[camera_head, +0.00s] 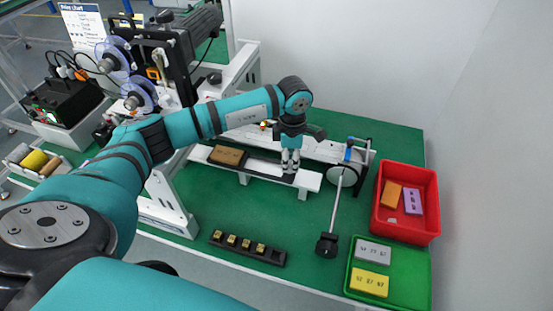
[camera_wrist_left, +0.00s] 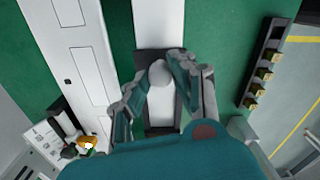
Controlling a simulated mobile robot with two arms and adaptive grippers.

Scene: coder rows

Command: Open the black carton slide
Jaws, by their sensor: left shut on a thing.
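The black carton slide (camera_head: 286,178) lies on a long white rail (camera_head: 306,182) on the green bench. In the left wrist view it shows as a dark frame (camera_wrist_left: 148,56) with a white middle. My left gripper (camera_head: 291,167) points down over the slide, its fingers closed on a rounded grey knob (camera_wrist_left: 159,73) there. In the wrist view the fingers (camera_wrist_left: 158,78) stand on both sides of the knob and hide part of the frame. A brown carton (camera_head: 228,156) lies on the rail to the left of the gripper. My right gripper is not in view.
A red bin (camera_head: 434,206) with an orange and a purple block stands at right. A green tray (camera_head: 354,286) holds grey and yellow blocks. A black strip (camera_head: 268,256) with several gold pieces lies in front. A roller with a rod (camera_head: 335,208) stands right of the rail.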

